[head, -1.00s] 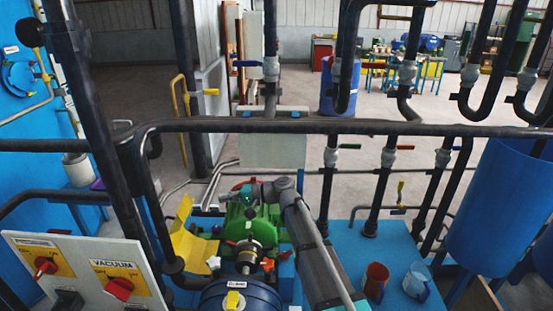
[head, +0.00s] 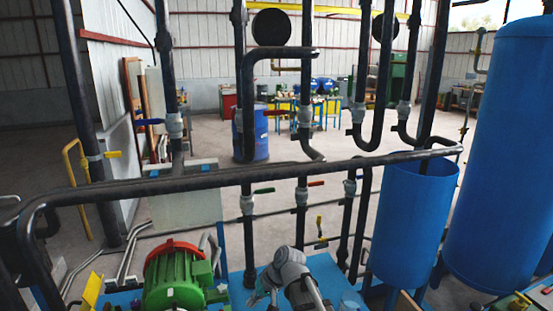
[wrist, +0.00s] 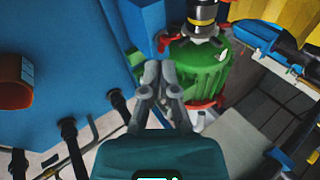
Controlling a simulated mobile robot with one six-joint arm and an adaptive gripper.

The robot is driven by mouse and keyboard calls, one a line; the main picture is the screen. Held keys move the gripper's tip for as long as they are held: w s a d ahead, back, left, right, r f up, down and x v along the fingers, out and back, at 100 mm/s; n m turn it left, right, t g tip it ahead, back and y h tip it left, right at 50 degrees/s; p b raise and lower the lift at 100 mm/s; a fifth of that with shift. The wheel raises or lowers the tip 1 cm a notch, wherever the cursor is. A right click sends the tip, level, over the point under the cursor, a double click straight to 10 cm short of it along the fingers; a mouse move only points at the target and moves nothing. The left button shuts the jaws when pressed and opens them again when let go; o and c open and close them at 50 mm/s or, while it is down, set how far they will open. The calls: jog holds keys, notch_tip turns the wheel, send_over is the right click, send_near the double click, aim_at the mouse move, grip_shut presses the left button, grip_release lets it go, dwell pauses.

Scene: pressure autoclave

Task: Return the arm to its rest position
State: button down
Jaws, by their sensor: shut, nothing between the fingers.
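My gripper (wrist: 157,72) shows in the wrist view with its two grey fingers together and nothing between them. It is above the blue platform (wrist: 75,50), and its fingertips appear beside the green motor (wrist: 200,68); I cannot tell whether they touch it. In the head view, my grey arm (head: 292,272) shows at the bottom edge, right of the green motor (head: 178,280). Most of the arm is cut off below the picture.
A thick dark pipe (head: 215,180) crosses in front, with several upright pipes and valves behind. Blue tanks (head: 412,215) stand at the right. A red-brown mug (wrist: 18,78) is on the platform at the left of the wrist view. Open floor lies beyond the pipes.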

jog(key=s+d+f+m+h, duration=0.1)
jog(key=s+d+h, duration=0.2)
jog(key=d, duration=0.9)
jog(key=s+d+f+m+h, duration=0.1)
jog(key=s+d+f+h, duration=0.1)
jog(key=d, duration=1)
jog(key=s+h, duration=0.1)
jog(key=s, duration=0.1)
jog(key=shift+s+h, duration=0.4)
jog(key=shift+f, duration=0.15)
